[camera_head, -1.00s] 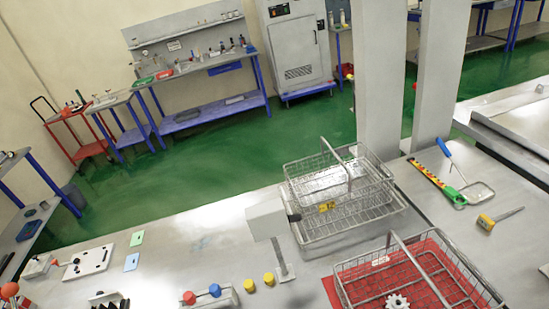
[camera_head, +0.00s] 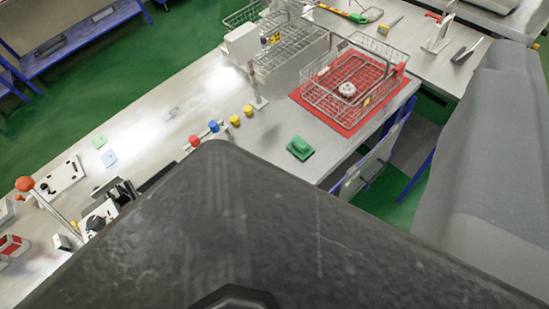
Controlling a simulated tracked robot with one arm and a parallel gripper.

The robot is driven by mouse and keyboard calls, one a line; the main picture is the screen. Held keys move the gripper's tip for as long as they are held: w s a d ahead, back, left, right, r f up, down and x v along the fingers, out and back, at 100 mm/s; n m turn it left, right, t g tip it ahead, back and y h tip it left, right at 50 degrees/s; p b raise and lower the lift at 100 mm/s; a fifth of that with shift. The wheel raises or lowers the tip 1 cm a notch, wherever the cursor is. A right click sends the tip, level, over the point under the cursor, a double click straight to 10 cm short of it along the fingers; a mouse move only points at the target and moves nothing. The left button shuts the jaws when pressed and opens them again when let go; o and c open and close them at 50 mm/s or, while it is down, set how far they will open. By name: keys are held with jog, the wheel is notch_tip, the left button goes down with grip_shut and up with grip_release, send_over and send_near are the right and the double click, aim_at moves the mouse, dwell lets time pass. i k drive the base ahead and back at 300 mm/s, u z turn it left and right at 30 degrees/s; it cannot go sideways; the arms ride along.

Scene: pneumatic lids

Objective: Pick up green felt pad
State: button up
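Two green things could be the green felt pad, and I cannot tell which it is. One is a small dark-green block-like piece (camera_head: 300,147) lying on the bench near its front edge, below the red mat. The other is a thin pale-green square (camera_head: 99,141) lying flat at the left, just above a light-blue square (camera_head: 109,158). Nothing touches either green thing. The fingertips of my gripper are out of view. A large dark part, which seems to be mine, fills the lower middle and hides the bench there.
A wire basket (camera_head: 320,92) with a white gear stands on a red mat (camera_head: 363,124). Another wire basket (camera_head: 283,62) is behind it. Yellow, blue and red caps (camera_head: 235,121) stand mid-bench. Fixtures with a red-knobbed lever (camera_head: 25,184) are at left. Bare bench lies around the dark-green piece.

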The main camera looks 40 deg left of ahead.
aim_at(300, 146)
jog(key=k, duration=1)
jog(key=u, duration=0.55)
jog(key=i, duration=1.05)
jog(key=z, duration=0.05)
